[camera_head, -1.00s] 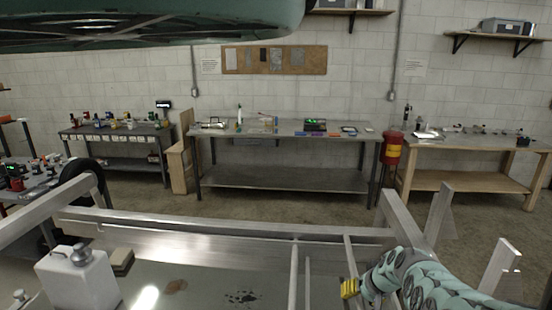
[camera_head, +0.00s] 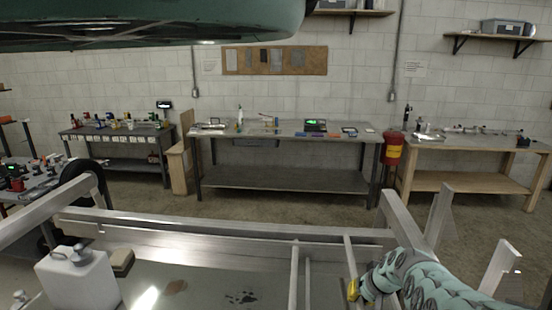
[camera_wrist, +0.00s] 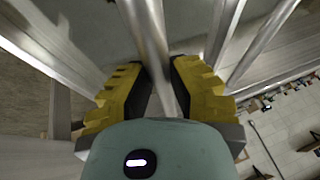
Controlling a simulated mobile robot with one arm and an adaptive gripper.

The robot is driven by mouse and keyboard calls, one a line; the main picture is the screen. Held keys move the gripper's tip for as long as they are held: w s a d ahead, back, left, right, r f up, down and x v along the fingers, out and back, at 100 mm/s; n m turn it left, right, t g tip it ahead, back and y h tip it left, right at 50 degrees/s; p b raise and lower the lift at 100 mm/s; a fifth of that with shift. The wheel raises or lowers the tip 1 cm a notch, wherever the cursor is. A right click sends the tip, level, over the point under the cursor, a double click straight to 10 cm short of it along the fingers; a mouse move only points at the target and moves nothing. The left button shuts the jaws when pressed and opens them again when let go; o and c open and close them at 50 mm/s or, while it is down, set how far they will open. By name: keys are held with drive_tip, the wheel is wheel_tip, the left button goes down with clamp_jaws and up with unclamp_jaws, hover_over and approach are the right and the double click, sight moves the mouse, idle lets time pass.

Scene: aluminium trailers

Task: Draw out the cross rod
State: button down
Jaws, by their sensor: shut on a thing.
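The cross rod (camera_head: 350,257) is a slim bare-metal bar at the right end of the aluminium trailer frame (camera_head: 230,227). In the wrist view the rod (camera_wrist: 150,45) runs between the yellow ridged fingers. My gripper (camera_wrist: 158,82) is shut on it. In the head view my gripper (camera_head: 353,289) is at the lower right, against the rod, with my pale green arm coming from the right. The rod's lower end is hidden by my gripper and the picture edge.
Two similar rods (camera_head: 294,275) stand just left of the held one. Upright aluminium posts (camera_head: 439,212) rise close to my arm on the right. A white canister (camera_head: 78,278) stands at the lower left. Workbenches (camera_head: 285,178) line the far wall.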

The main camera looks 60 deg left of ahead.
drive_tip(key=shift+r, duration=0.2)
drive_tip(key=shift+s+a, duration=0.1)
drive_tip(key=s+a+p, duration=0.1)
drive_tip(key=s+a, duration=0.3)
drive_tip(key=s, duration=0.1)
drive_tip(key=shift+s+a, duration=0.15)
drive_tip(key=shift+a, duration=0.05)
idle(0.7)
drive_tip(key=shift+p, duration=0.3)
wheel_tip(320, 180, up, 9)
drive_tip(key=p, duration=0.8)
